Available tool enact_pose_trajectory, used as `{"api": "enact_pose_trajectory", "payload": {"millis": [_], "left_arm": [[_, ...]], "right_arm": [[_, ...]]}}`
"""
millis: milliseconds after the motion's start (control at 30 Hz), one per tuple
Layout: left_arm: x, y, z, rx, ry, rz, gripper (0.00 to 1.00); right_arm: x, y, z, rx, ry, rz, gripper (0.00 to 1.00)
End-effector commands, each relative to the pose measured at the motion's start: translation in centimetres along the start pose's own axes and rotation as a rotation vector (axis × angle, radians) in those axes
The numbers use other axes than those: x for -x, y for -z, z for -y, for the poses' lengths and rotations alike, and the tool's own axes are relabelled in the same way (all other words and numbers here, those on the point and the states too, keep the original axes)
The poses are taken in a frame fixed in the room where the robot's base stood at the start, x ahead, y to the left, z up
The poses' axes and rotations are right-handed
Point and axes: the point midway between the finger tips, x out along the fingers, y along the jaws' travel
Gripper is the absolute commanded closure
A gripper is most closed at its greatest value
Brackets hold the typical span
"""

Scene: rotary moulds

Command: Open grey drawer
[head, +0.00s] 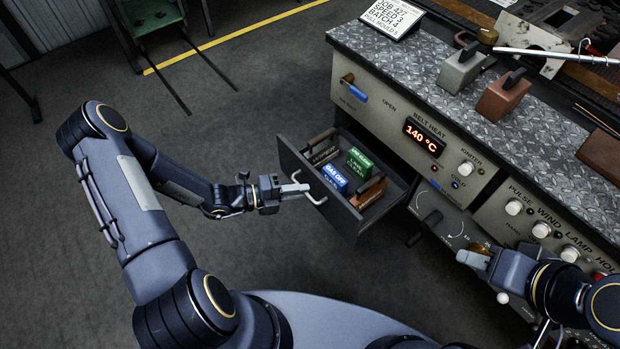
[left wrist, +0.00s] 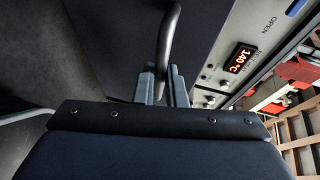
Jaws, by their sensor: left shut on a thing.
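The grey drawer (head: 318,203) stands pulled out from the grey console in the head view. Inside it lie a blue box (head: 335,178), a green box (head: 360,160) and brown-handled blocks (head: 368,193). My left gripper (head: 296,188) is shut on the drawer's metal handle (head: 311,194) at its front. In the left wrist view the handle (left wrist: 168,40) rises from between the two fingers (left wrist: 163,85). My right gripper (head: 480,254) is in front of the console's lower right panel; I cannot tell whether its jaws are open.
The console top (head: 440,92) carries a grey handled block (head: 460,70), a red-brown handled block (head: 502,97) and a sign (head: 392,18). A display (head: 424,137) reads 140 °C. The floor (head: 250,110) left of the drawer is clear. A green stand (head: 152,15) is at the back.

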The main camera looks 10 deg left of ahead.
Motion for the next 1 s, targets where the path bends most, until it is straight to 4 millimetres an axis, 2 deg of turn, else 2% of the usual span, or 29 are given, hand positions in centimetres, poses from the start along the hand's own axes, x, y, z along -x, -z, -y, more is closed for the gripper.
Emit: {"api": "enact_pose_trajectory", "payload": {"millis": [233,700,733,867,900,1000], "left_arm": [[1.5,0.7,-0.3,0.0,0.0,-0.002,1.0],[1.8,0.8,-0.4,-0.001,0.0,-0.003,1.0],[1.8,0.8,-0.4,-0.001,0.0,-0.003,0.88],[1.8,0.8,-0.4,-0.001,0.0,-0.002,0.71],[1.8,0.8,-0.4,-0.001,0.0,-0.002,0.68],[1.8,0.8,-0.4,0.0,0.0,-0.002,0.68]], "right_arm": [[0.5,0.2,0.2,0.0,0.0,0.0,0.62],[0.5,0.2,0.2,0.0,0.0,0.0,0.62],[0.5,0.2,0.2,0.0,0.0,0.0,0.62],[0.5,0.2,0.2,0.0,0.0,0.0,0.62],[0.5,0.2,0.2,0.0,0.0,0.0,0.62],[0.5,0.2,0.2,0.0,0.0,0.0,0.62]]}}
